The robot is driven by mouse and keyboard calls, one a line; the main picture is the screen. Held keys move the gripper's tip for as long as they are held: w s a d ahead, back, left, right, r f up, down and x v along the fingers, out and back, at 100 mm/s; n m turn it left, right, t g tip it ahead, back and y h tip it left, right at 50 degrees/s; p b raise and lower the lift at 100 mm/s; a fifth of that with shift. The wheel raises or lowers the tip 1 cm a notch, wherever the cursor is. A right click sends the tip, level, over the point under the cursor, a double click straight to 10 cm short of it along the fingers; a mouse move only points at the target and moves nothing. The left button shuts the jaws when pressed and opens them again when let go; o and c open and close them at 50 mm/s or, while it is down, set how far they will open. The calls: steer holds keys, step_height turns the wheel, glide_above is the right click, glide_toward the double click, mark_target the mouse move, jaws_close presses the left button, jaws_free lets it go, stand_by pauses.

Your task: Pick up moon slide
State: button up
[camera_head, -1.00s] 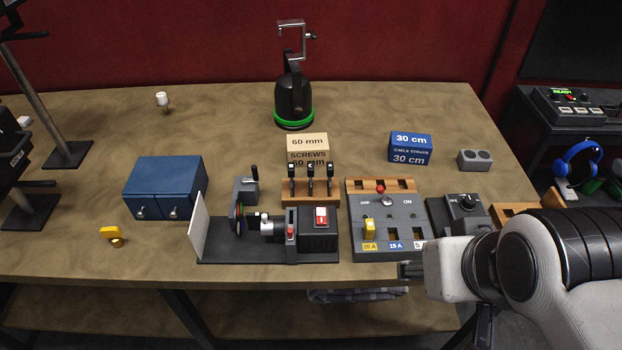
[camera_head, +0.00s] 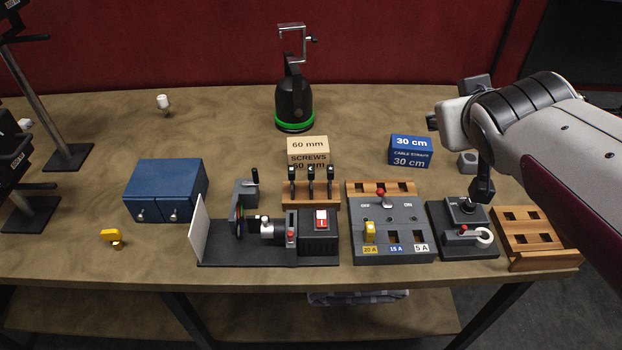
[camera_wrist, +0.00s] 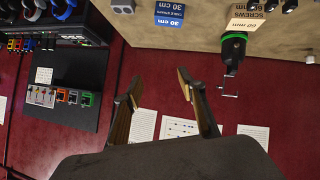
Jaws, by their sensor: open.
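I cannot make out a picture of a moon anywhere, so I cannot tell which piece is the moon slide. Several small pieces with upright black handles (camera_head: 311,182) stand in a wooden rack behind a dark projector-like device (camera_head: 318,236) with a lens and a white screen plate (camera_head: 199,228). My gripper (camera_wrist: 159,75) is open and empty in the wrist view, its two fingers apart, with the red wall and papers beyond. In the head view, my wrist is raised over the right side of the table; the fingers are hard to make out there.
Behind the rack stand a screws box (camera_head: 308,151), a blue cable-straps box (camera_head: 410,150) and a black, green-based stand (camera_head: 293,108). A switch panel (camera_head: 391,240), a knob box (camera_head: 463,240) and a wooden rack (camera_head: 535,238) line the front right. A blue drawer box (camera_head: 166,188) stands left.

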steer(key=w+a+r+n+t+y, duration=0.2)
steer(key=w+a+n+y, duration=0.1)
steer(key=w, duration=0.7)
steer(key=w+a+r+n+t+y, duration=0.2)
steer(key=w+a+n, duration=0.15)
steer(key=w, duration=0.55)
steer(key=w+a+f+n+g+y, duration=0.3)
steer(key=w+a+f+n+y, duration=0.15)
steer(key=a+f+y, duration=0.25)
steer(key=n+g+y, duration=0.4)
steer(key=n+g, duration=0.2)
steer(key=g, duration=0.6)
glide_toward(309, 168)
steer(key=a, duration=0.2)
steer(key=shift+d+f, duration=0.25)
steer(key=shift+f, duration=0.25)
steer(key=shift+a, duration=0.15)
steer(key=shift+x, duration=1.2)
